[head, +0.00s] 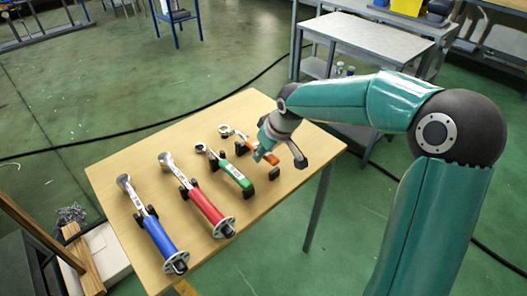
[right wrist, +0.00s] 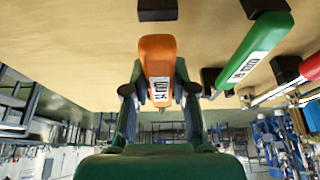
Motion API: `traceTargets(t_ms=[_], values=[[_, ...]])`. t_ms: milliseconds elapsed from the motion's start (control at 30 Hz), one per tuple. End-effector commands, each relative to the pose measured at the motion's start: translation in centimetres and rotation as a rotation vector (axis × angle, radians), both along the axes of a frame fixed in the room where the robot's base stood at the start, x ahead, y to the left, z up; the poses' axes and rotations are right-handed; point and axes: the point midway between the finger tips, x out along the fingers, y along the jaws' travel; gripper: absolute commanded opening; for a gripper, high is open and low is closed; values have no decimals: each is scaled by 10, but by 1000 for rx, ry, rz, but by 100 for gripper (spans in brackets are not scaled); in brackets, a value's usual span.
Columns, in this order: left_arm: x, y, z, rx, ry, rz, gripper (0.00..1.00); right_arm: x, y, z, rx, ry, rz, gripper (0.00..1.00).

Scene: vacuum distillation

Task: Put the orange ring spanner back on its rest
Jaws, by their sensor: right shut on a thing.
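The orange ring spanner (head: 244,146) has its ring end toward the far left in the head view, and my right gripper partly hides its handle. In the right wrist view its orange handle (right wrist: 158,58), with a white label, lies between the two fingers. My right gripper (right wrist: 158,90) is shut on this handle; the right gripper (head: 277,152) also shows over the table in the head view. A black rest block (head: 274,173) stands on the table near the handle end. In the wrist view this block (right wrist: 157,10) shows apart from the handle's end. My left gripper is not in view.
A green spanner (head: 232,171), a red spanner (head: 203,204) and a blue spanner (head: 155,232) lie on black blocks to the left on the wooden table (head: 135,155). The table's right part is bare. A grey bench (head: 365,38) stands behind.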

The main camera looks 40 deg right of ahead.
Motion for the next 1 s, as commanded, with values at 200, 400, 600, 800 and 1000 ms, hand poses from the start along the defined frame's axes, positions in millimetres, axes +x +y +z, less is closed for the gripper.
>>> traceTargets(t_ms=[200, 400, 600, 800, 1000], values=[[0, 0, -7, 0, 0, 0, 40, 0, 0, -8, -1, -2, 0, 0], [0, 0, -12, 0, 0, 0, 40, 0, 0, -14, -1, -2, 0, 0], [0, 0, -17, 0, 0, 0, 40, 0, 0, -20, -1, -2, 0, 0], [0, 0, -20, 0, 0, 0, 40, 0, 0, -23, -1, -2, 0, 0], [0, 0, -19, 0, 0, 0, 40, 0, 0, -23, 0, 0, 0, 0]])
